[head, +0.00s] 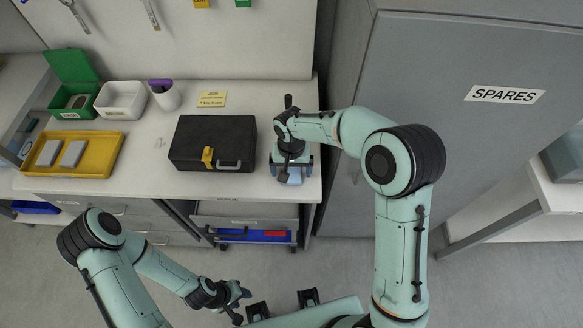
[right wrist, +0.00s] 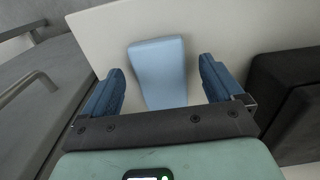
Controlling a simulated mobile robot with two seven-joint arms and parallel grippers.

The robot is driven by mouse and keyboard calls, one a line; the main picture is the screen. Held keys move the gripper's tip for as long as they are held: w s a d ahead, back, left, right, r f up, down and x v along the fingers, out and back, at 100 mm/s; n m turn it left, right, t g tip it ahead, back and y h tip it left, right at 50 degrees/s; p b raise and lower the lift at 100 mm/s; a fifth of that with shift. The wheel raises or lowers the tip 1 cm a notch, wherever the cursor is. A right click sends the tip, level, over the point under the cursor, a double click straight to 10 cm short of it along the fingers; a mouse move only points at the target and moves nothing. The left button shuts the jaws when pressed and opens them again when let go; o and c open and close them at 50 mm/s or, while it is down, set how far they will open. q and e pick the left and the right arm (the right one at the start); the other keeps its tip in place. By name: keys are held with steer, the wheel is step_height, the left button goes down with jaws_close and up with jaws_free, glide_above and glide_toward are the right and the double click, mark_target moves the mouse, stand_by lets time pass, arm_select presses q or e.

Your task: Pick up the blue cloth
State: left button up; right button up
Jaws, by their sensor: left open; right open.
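The blue cloth (right wrist: 160,70) lies on the bench top and looks like a light blue, folded slab. In the head view the cloth (head: 292,178) is near the bench's front right corner, mostly hidden under my right gripper. My right gripper (right wrist: 160,90) is open, with a finger on each side of the cloth in the picture and gaps between. I cannot tell its height above the cloth. It also shows in the head view (head: 291,165). My left gripper (head: 238,300) is open and empty, low in front of the bench.
A black case (head: 190,140) stands left of the right gripper. A yellow tray (head: 113,160) with grey blocks, a white bin (head: 120,112), a green box (head: 85,115) and a cup (head: 168,100) are further left. A grey SPARES cabinet (head: 450,130) stands close on the right.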

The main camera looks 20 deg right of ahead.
steer(key=shift+f, duration=0.55)
steer(key=shift+s, duration=0.1)
steer(key=c, duration=1.1)
steer(key=shift+c, duration=0.5)
steer(key=shift+r, duration=0.15)
arm_select(q)
steer(key=shift+w+r+p, duration=0.9)
steer(key=shift+r+p, duration=0.05)
steer(key=shift+r, duration=0.25)
arm_select(e)
step_height(320, 180, up, 20)
